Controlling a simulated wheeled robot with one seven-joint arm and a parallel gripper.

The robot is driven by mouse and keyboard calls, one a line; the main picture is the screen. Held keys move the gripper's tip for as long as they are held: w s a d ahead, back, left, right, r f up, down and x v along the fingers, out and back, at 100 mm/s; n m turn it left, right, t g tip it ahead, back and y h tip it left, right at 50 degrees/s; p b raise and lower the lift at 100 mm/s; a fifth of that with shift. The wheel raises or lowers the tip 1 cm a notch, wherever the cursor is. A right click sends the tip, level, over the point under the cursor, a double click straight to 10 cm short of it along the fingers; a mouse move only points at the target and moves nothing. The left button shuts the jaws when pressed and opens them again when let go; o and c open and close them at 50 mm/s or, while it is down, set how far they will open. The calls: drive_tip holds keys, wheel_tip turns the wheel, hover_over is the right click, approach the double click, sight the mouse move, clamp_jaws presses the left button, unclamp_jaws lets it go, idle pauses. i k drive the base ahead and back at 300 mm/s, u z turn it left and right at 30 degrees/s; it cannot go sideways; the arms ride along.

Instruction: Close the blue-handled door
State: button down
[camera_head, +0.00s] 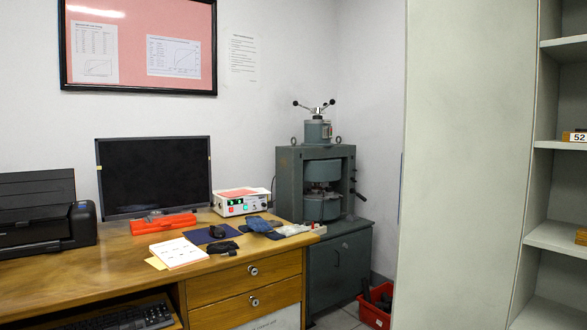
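A tall pale grey-green panel (465,165) stands upright at the right. It looks like a cabinet door standing open, with the shelf bays beside it uncovered. A thin bluish strip (400,187) shows at its left edge; it may be part of the blue handle, but it is too narrow to tell. The rest of any handle is hidden. The open cabinet shelves (560,237) are at the far right. My gripper is not in view.
A wooden desk (215,268) with a monitor (155,175), printer and small items fills the left. A grey-green magnet machine (318,180) stands behind, beside a red bin (376,305). A little bare floor shows left of the panel.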

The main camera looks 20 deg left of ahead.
sight(470, 72)
drive_tip(key=u, duration=0.7)
drive_tip(key=i, duration=1.2)
drive_tip(key=u, duration=0.6)
